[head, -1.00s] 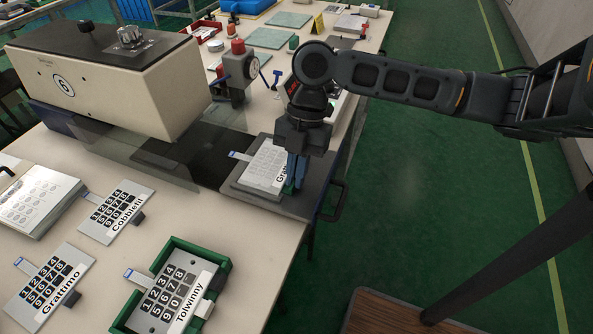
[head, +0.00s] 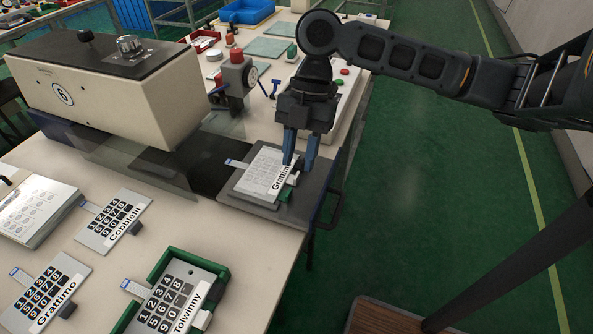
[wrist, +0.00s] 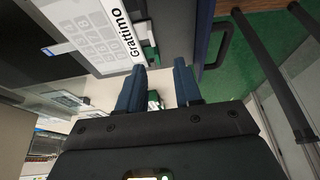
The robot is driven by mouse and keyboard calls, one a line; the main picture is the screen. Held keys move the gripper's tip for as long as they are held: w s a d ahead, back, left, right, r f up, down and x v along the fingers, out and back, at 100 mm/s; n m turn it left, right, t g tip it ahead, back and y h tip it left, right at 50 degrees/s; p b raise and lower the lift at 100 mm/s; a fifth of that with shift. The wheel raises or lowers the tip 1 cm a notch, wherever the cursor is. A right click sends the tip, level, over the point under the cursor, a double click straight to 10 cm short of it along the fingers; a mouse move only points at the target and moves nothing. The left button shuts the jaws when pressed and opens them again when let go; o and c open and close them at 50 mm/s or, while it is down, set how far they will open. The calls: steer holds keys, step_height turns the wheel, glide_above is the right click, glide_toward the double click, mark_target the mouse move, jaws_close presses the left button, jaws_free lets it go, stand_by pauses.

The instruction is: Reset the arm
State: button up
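My gripper (head: 299,160) is at the end of my arm, just above the right side of the dark press tray (head: 313,190). Its two blue fingers are apart with nothing between them; they also show apart in the wrist view (wrist: 160,88). A white keypad film labelled Grattimo (head: 262,172) lies on the tray, just left of the fingers, with a small green and black piece at its near right corner. In the wrist view the Grattimo film (wrist: 95,35) is at the upper left, clear of the fingertips.
The cream press housing numbered 6 (head: 110,95) stands at the left. A tray handle (head: 333,212) sticks out right over open green floor (head: 420,220).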

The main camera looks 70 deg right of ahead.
steer(key=shift+v, duration=0.9)
